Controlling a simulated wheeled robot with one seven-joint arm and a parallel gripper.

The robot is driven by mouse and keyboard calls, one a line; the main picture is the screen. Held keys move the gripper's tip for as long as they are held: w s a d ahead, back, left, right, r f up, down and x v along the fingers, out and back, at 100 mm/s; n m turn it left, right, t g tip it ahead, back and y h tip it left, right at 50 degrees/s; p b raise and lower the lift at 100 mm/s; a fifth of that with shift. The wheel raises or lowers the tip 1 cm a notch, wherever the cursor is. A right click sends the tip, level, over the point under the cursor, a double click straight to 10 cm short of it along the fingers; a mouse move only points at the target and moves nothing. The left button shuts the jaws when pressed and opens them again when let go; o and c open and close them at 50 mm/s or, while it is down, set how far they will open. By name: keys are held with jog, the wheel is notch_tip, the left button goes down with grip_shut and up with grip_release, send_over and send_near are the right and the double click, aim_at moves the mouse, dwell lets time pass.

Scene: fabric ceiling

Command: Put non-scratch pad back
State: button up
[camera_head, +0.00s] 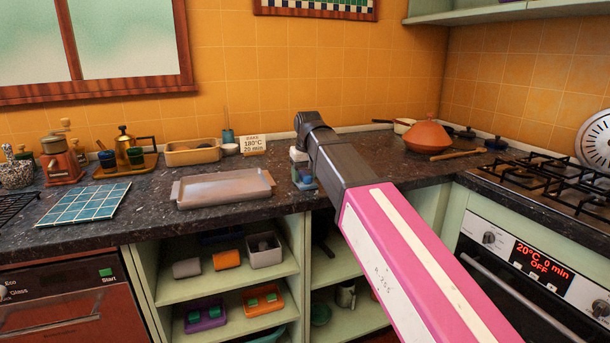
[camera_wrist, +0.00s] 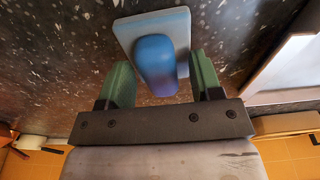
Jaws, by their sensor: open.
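A scrubber that looks like the non-scratch pad shows in the wrist view, with a light blue flat base (camera_wrist: 124,34) and a rounded blue-purple handle (camera_wrist: 155,62). In the head view the pad (camera_head: 306,185) is a small blue shape on the dark counter near its front edge, partly hidden by my gripper. My gripper (camera_wrist: 154,78) is open, its two green fingers on either side of the handle with gaps showing. In the head view my gripper (camera_head: 301,165) is low over the counter and mostly hidden by my wrist.
A grey metal tray (camera_head: 222,188) lies just left of my gripper. Behind it stand a beige container (camera_head: 176,159) and a small sign (camera_head: 252,145). Open shelves (camera_head: 250,284) below hold small bins. An orange tagine (camera_head: 427,138) and a stove (camera_head: 550,180) are to the right.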

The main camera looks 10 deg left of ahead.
aim_at(307, 175)
jog(key=shift+r, duration=0.1)
notch_tip(307, 175, up, 12)
jog(key=s+d, duration=0.1)
jog(key=shift+s, duration=0.25)
dwell(0.4)
